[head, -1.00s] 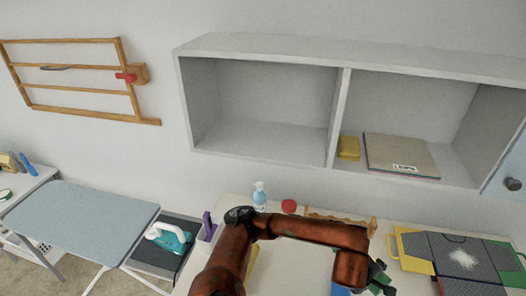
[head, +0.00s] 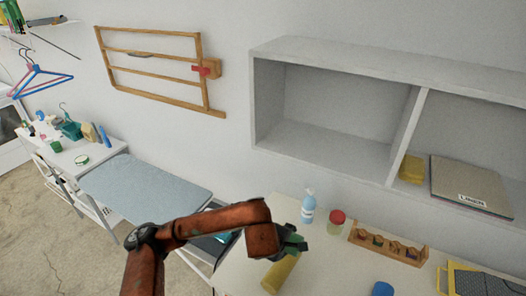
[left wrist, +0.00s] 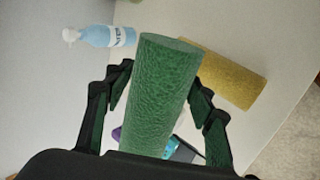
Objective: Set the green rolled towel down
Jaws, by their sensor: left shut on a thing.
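The green rolled towel (left wrist: 160,95) stands out lengthwise between the two fingers of my left gripper (left wrist: 158,98) in the left wrist view. The gripper is shut on it. In the head view my left gripper (head: 291,243) is over the white table, left of the blue bottle, and the towel is hard to make out there. A yellow rolled towel (head: 280,272) lies just below the gripper in the picture; it also shows in the left wrist view (left wrist: 225,73), partly behind the green roll. My right gripper is not in view.
A blue spray bottle (head: 308,207), a red-lidded jar (head: 336,222) and a wooden rack (head: 387,243) stand on the white table (head: 335,268). A wall shelf (head: 330,125) overhangs the back. An ironing board (head: 150,187) is at left. Bare tabletop lies in front of the rack.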

